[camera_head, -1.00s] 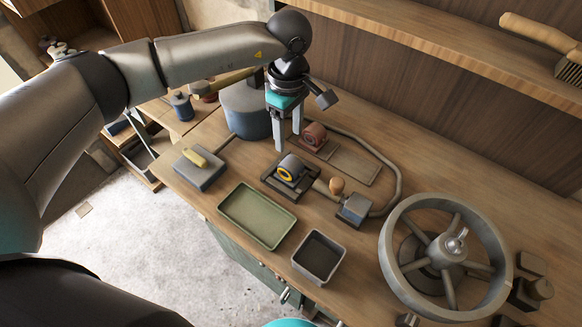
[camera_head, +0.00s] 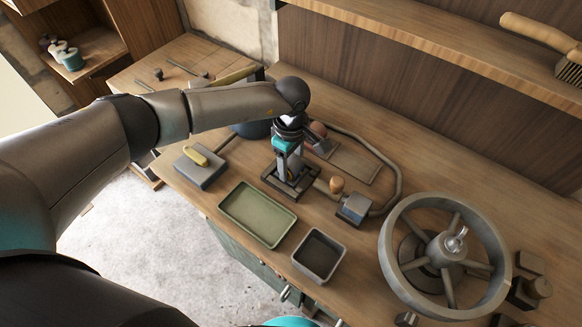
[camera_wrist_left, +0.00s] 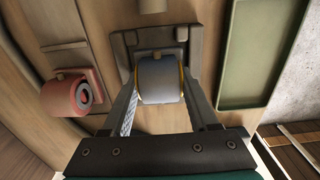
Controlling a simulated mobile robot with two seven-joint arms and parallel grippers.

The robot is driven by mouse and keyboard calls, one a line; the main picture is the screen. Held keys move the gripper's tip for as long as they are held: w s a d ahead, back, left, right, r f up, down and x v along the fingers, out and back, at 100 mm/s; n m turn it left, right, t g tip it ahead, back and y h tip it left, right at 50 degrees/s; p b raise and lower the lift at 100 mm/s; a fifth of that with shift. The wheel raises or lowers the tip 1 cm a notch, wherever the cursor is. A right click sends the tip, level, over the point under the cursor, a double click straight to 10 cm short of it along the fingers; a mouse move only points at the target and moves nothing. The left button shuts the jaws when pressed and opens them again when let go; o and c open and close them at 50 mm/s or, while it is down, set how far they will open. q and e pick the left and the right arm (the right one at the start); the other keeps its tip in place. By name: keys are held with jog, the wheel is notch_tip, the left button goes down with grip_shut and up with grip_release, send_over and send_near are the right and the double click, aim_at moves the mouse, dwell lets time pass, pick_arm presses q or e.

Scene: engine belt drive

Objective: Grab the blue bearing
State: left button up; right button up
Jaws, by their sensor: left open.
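The blue bearing (camera_wrist_left: 160,82) is a short blue-grey cylinder with a yellow edge. It sits in a dark square holder (camera_wrist_left: 127,42) on the workbench. My left gripper (camera_wrist_left: 162,88) is open, with one finger on each side of the bearing in the left wrist view. Whether the fingers touch it I cannot tell. In the head view my left gripper (camera_head: 290,178) points down over the holder (camera_head: 283,192) and mostly hides the bearing. My right gripper does not show.
A red bearing (camera_wrist_left: 70,95) lies close beside the left gripper. A green tray (camera_head: 235,228), a grey open bin (camera_head: 318,262) and a grey block with a yellow handle (camera_head: 203,176) stand nearby. A large spoked wheel (camera_head: 393,262) fills the right side.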

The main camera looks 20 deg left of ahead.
pick_arm(q)
grip_shut()
dwell(0.3)
jog(key=shift+w+r, duration=0.1)
